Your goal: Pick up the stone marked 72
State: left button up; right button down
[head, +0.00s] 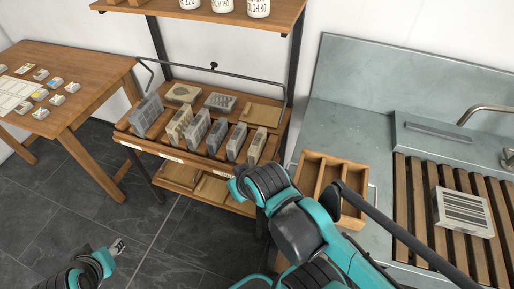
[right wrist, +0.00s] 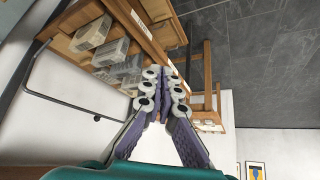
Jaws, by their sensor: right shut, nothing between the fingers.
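Several grey and tan stone blocks stand upright in a row on a wooden rack shelf, among them a tall grey one (head: 146,113), a tan one (head: 180,124) and a grey one (head: 216,137). No number is legible, so I cannot tell which is marked 72. My right gripper (right wrist: 165,85) is shut and empty beside the rack in the right wrist view, with pale stones (right wrist: 92,33) to its left. In the head view its fingers are hidden behind my right arm. My left gripper (head: 117,246) is low over the floor, away from the stones; its opening is unclear.
Two slabs lie flat behind the row (head: 183,93). A wooden divided box (head: 311,170) sits right of the rack, by a steel sink with a slatted board (head: 427,203). A wooden table (head: 92,62) with small items stands left. Dark tiled floor is open in front.

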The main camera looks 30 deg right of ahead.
aim_at(255, 153)
jog(key=i+j, duration=0.45)
jog(key=i, duration=0.15)
jog(key=i+j+z, duration=0.2)
jog(key=z, duration=0.25)
jog(key=i+j+z, duration=0.2)
jog(key=z, duration=0.2)
jog(key=i+j+z, duration=0.1)
jog(key=j+z, duration=0.35)
jog(key=l, duration=0.1)
